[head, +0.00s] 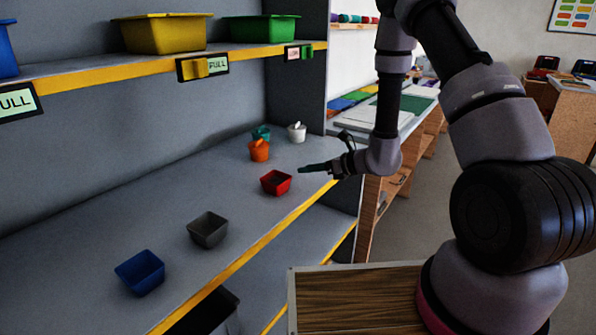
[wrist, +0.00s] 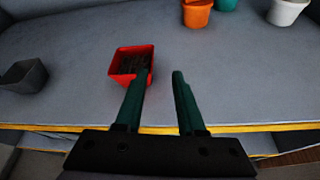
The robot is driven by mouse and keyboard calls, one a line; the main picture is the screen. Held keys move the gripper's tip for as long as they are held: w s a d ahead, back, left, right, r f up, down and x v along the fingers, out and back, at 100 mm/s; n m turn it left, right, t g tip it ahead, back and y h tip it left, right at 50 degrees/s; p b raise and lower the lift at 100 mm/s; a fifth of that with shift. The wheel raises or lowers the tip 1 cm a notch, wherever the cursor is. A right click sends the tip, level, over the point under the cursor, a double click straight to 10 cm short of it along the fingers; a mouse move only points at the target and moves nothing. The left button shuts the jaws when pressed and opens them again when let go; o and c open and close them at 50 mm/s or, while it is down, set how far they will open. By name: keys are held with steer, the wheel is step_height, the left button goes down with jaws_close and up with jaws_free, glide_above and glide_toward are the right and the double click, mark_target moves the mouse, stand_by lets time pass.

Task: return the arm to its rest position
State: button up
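My arm reaches in from the right in the head view. My gripper (head: 305,169) is near the shelf's front edge, to the right of a small red bin (head: 276,182). In the wrist view my gripper (wrist: 160,74) has its two green fingers apart with nothing between them. The left fingertip overlaps the red bin (wrist: 124,64) in that view; I cannot tell whether they touch. The red bin has dark contents.
On the grey shelf (head: 105,215) stand a blue bin (head: 140,272), a grey bin (head: 208,230), an orange pot (head: 259,150), a teal pot (head: 261,132) and a white pot (head: 297,132). An upper shelf holds yellow (head: 165,35) and green (head: 262,29) bins. A wooden-topped surface (head: 345,300) lies below my arm.

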steer(key=shift+s+d+r, duration=0.15)
steer(key=shift+d+r, duration=0.05)
steer(key=shift+d, duration=0.05)
steer(key=s+r+n+g, duration=0.3)
steer(key=s+r+n, duration=0.25)
steer(key=r, duration=0.45)
steer(key=s+r+n+g, duration=0.2)
steer(key=s+r+n, duration=0.35)
steer(key=r, duration=0.45)
steer(key=s+d+r+n+t+h, duration=0.4)
steer(key=s+d+r+n+h, duration=0.5)
steer(key=d, duration=0.7)
steer(key=s+r+n, duration=0.3)
steer(key=s+r, duration=0.1)
steer(key=shift+s+d+r+t, duration=0.35)
steer(key=shift+r+t, duration=0.05)
